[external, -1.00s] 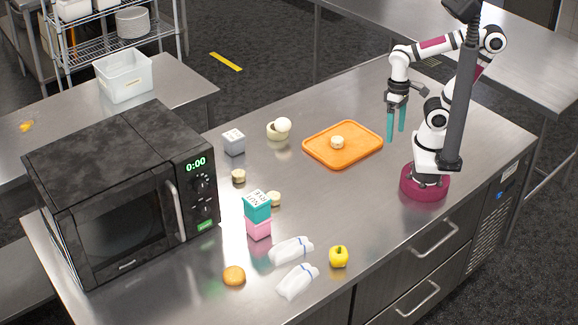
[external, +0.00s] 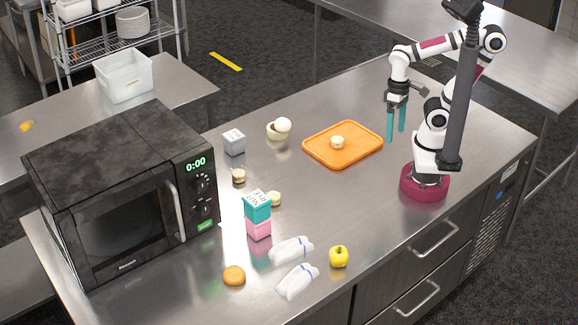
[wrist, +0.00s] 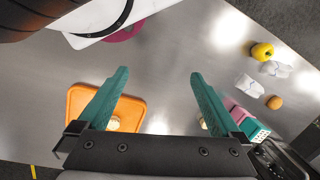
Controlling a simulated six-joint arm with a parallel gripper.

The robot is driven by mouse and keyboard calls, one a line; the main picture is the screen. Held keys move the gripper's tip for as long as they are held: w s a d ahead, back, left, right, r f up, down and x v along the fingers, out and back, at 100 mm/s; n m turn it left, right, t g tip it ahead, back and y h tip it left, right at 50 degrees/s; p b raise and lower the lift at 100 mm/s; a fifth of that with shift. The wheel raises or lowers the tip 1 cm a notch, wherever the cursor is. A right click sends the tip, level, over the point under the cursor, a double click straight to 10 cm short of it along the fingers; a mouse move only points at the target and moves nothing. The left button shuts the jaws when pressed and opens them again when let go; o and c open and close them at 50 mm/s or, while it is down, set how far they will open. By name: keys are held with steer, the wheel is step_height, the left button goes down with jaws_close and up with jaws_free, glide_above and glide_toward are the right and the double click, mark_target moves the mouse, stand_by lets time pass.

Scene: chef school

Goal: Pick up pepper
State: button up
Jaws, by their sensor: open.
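The yellow pepper (external: 339,257) sits on the steel counter near its front edge, to the right of two white cloths. It also shows in the wrist view (wrist: 262,51) at the upper right. My gripper (external: 396,138) is open and empty, with teal fingers pointing down above the counter to the right of the orange tray. It is well apart from the pepper. In the wrist view the two teal fingers (wrist: 155,82) are spread wide with nothing held between them.
An orange tray (external: 365,153) holds a pale round item. Teal and pink boxes (external: 258,217), white cloths (external: 292,250) and an orange-brown bun (external: 234,275) lie left of the pepper. A black microwave (external: 120,190) stands at the left. The counter between pepper and tray is clear.

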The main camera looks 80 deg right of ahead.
steer(key=w+a+r+g+h, duration=0.2)
steer(key=w+h, duration=0.1)
steer(key=w, duration=0.4)
steer(key=t+h, duration=0.7)
steer(key=h, duration=0.1)
glide_above(338, 256)
steer(key=d, duration=0.7)
step_height(338, 256, down, 10)
steer(key=s+a+f+t+y, duration=0.2)
steer(key=s+a+f+t, duration=0.55)
steer(key=s+a, duration=0.35)
steer(key=shift+m+g, duration=0.3)
steer(key=shift+g, duration=0.15)
steer(key=x, duration=1.6)
steer(key=shift+w+a+f, duration=0.2)
steer(key=shift+w+f, duration=0.05)
steer(key=shift+w, duration=0.1)
steer(key=c, duration=1.5)
